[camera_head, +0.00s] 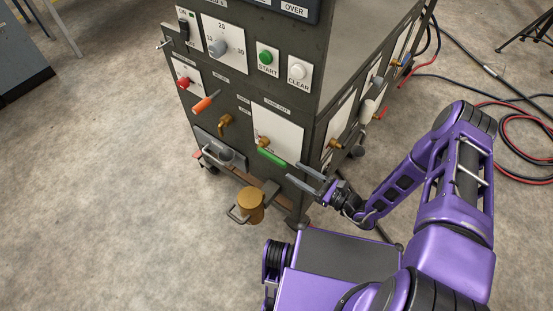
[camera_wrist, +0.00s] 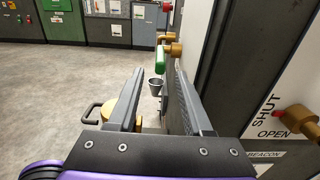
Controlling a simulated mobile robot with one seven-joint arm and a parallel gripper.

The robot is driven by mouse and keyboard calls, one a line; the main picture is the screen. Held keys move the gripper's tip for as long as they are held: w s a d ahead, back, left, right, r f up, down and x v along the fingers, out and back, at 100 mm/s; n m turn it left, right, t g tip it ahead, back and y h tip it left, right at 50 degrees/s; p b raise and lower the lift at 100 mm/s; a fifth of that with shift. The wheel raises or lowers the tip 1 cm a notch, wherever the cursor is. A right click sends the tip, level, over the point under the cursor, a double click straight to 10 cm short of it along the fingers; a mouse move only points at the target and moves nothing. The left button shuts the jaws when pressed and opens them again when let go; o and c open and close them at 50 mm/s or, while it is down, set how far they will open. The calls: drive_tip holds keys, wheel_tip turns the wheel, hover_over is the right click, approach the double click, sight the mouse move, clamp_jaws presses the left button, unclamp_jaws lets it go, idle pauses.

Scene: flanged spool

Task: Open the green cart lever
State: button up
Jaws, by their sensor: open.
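The green lever (camera_head: 272,158) sits on a brass valve on the white plate (camera_head: 285,130) at the lower right of the cart's front face. In the wrist view the green lever (camera_wrist: 161,57) appears end-on, beyond my fingertips, with brass fittings beside it. My gripper (camera_head: 306,178) is open and empty, just right of and below the lever, near the cart's front corner. In the wrist view my gripper (camera_wrist: 158,92) has its two fingers spread, and the lever stands ahead of and slightly above the gap. They look apart.
An orange lever (camera_head: 206,102) and a red knob (camera_head: 184,83) are on the same face, to the left. A brass-coloured mug-like container (camera_head: 250,205) with a handle is below the lever. Hoses (camera_head: 500,110) lie on the floor at right. Open floor lies left of the cart.

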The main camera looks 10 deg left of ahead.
sight(276, 158)
drive_tip(key=x, duration=0.8)
drive_tip(key=shift+w+a, duration=0.1)
drive_tip(key=shift+a, duration=0.2)
clamp_jaws()
idle(1.0)
